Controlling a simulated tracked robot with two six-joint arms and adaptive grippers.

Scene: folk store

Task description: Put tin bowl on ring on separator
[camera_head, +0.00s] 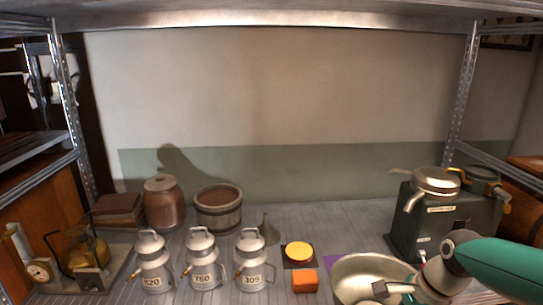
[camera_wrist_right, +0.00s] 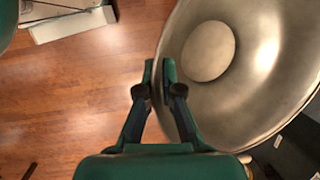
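The tin bowl (camera_head: 358,271), wide and shiny, is at the front right in the head view. Its inside faces me in the wrist view (camera_wrist_right: 255,85). My right gripper (camera_head: 392,289) reaches in from the right at the bowl. In the wrist view its two fingers (camera_wrist_right: 163,82) are close together with the bowl's rim between them. The green separator (camera_head: 445,225) stands at the right, behind my right arm, with a spouted metal pan (camera_head: 436,180) on top. A dark ring (camera_head: 483,175) shows at its back right. My left gripper is not in view.
Numbered milk cans (camera_head: 203,265) stand farther left. Metal posts (camera_head: 463,90) frame the shelf.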

